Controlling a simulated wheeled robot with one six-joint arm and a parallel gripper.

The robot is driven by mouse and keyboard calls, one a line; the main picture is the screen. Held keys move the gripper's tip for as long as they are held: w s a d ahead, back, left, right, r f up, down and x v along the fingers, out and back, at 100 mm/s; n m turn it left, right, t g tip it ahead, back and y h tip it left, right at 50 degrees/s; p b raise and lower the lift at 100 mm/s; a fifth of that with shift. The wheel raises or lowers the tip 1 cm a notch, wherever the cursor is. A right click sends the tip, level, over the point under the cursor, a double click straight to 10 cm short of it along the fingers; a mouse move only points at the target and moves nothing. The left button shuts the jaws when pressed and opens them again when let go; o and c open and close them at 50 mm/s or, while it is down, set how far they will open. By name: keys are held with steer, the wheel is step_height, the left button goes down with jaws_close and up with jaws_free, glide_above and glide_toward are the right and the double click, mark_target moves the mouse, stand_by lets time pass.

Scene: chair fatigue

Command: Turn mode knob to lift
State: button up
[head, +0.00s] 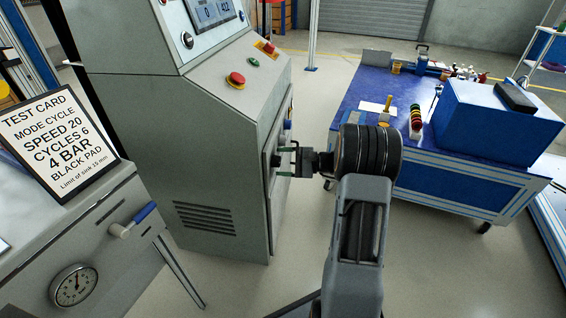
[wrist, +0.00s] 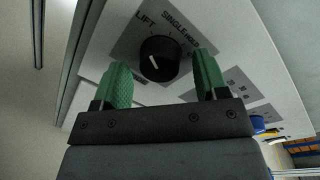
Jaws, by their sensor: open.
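The mode knob (wrist: 159,58) is a round black knob with a white pointer mark, on a grey label plate (wrist: 128,44) in the wrist view. "LIFT" and "SINGLE" are printed above it, with LIFT at the upper left. The white mark sits on the knob's left part; which label it points at is unclear. My gripper (wrist: 163,72) is open, with one green finger on each side of the knob and gaps between. Contact is not visible. In the head view my gripper (head: 281,157) is at the side panel of the grey console (head: 180,120); the knob is hidden there.
The console carries a red button (head: 236,79), a green button (head: 253,62) and a screen (head: 212,12). A test card (head: 55,140) stands on a grey unit at left, reading "MODE CYCLE". A blue workbench (head: 440,185) stands right of my arm.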

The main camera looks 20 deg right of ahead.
steer(key=shift+d, duration=0.1)
steer(key=p+v, duration=0.4)
steer(key=v, duration=0.9)
steer(key=shift+s+d, duration=0.2)
steer(key=shift+d, duration=0.1)
steer(key=shift+r, duration=0.1)
